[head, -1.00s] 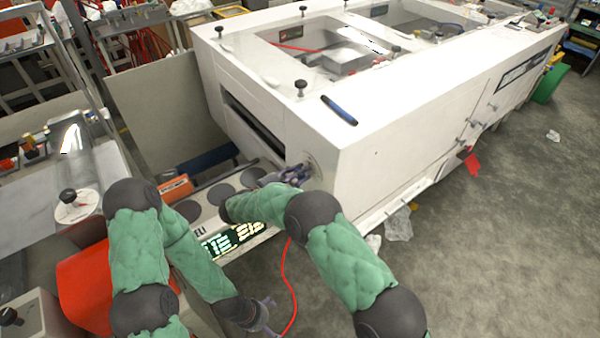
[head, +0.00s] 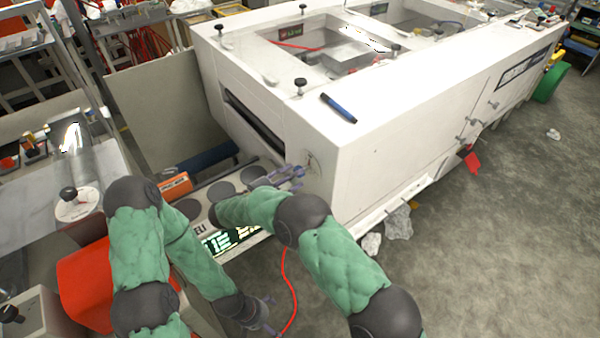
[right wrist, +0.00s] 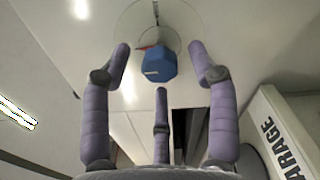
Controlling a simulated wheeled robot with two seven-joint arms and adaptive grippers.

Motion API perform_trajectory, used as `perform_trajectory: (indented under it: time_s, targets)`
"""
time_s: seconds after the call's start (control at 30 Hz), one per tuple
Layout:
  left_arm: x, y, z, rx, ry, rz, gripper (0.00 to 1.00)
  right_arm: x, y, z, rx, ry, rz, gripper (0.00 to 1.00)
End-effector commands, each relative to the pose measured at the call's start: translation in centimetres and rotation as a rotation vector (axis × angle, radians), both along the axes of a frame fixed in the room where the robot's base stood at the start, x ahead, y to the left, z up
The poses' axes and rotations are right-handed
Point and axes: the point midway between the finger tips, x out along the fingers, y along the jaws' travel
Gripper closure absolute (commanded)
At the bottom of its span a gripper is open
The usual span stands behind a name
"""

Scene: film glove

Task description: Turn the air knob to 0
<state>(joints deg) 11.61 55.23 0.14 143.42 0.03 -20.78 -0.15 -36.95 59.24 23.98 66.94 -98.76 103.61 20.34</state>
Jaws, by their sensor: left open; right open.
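The air knob (right wrist: 158,64) shows in the right wrist view as a blue faceted knob on a round dial plate on a white panel. A small red mark shows by its upper left edge. In the head view the dial (head: 313,161) is on the near end face of the white machine. My right gripper (head: 293,177) is open just left of the dial. In the right wrist view its purple fingers are spread around the knob's outline, with a gap at both sides, and hold nothing. My left gripper (head: 268,313) is open and empty, low by the red cable.
The white machine (head: 400,110) fills the middle, with a blue pen (head: 338,108) on top. A panel with dark round discs (head: 222,190) lies below my right gripper. A red cable (head: 291,290) hangs to the floor. Floor at right is mostly clear.

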Motion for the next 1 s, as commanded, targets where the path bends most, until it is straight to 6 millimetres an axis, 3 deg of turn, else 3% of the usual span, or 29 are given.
perform_trajectory:
  time_s: [0.1,0.33,0.87,1.0]
  targets:
    - [0.0,0.0,0.0,0.000,0.000,0.000,0.00,-1.2,1.6,-0.1,-0.001,0.001,0.002,0.40]
    - [0.0,0.0,0.0,0.000,0.000,0.000,0.00,-2.5,3.2,-0.1,-0.001,0.003,-0.001,0.40]
    - [0.0,0.0,0.0,0.000,0.000,0.000,0.00,-2.6,3.4,-0.1,-0.001,0.003,-0.002,0.40]
    - [0.0,0.0,0.0,0.000,0.000,0.000,0.00,-2.5,2.4,-1.6,0.017,0.055,-0.009,0.40]
